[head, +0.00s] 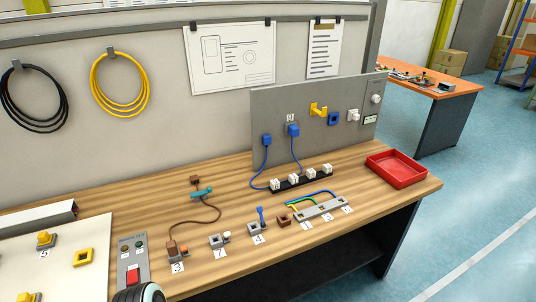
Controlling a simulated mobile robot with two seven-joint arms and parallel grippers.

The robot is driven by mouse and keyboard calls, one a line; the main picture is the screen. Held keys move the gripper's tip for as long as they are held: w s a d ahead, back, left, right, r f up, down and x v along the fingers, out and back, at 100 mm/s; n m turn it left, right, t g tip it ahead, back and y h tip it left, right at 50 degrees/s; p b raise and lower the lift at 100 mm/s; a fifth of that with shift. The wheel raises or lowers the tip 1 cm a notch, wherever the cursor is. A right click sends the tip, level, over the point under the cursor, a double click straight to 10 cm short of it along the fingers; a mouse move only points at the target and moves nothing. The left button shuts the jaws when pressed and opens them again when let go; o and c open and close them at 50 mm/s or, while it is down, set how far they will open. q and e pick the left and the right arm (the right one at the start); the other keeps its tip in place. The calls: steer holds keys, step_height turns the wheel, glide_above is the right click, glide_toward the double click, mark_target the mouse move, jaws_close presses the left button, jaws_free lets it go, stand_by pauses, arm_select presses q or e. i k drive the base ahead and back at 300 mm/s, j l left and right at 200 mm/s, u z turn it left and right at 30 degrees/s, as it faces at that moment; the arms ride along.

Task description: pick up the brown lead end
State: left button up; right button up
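A brown lead (212,207) lies in a curve on the wooden workbench (345,190), left of centre. At its far end is a small brown block (195,180), with a teal piece (202,192) just in front of it across the lead. At its near end is a larger brown block (171,247), standing by the label 3 and beside a small orange part (184,250). I cannot tell whether the near block sits in a socket. Neither gripper shows; only a rounded black and white part, apparently of my arm, shows at the bottom edge.
Grey sockets by labels 7 (217,241) and 4 (255,228) stand to the right, with a brown cube (284,219) and grey connector strip (320,209) beyond. A control box (132,262) stands left. A grey panel (315,120) rises behind; a red tray (396,168) is far right.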

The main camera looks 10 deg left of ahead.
mark_target(172, 246)
steer(key=j+u, duration=0.1)
steer(key=u, duration=0.3)
steer(key=j+u, duration=0.1)
steer(key=u, duration=0.25)
steer(key=j+u, duration=0.1)
steer(key=u, duration=0.3)
steer(key=k, duration=0.05)
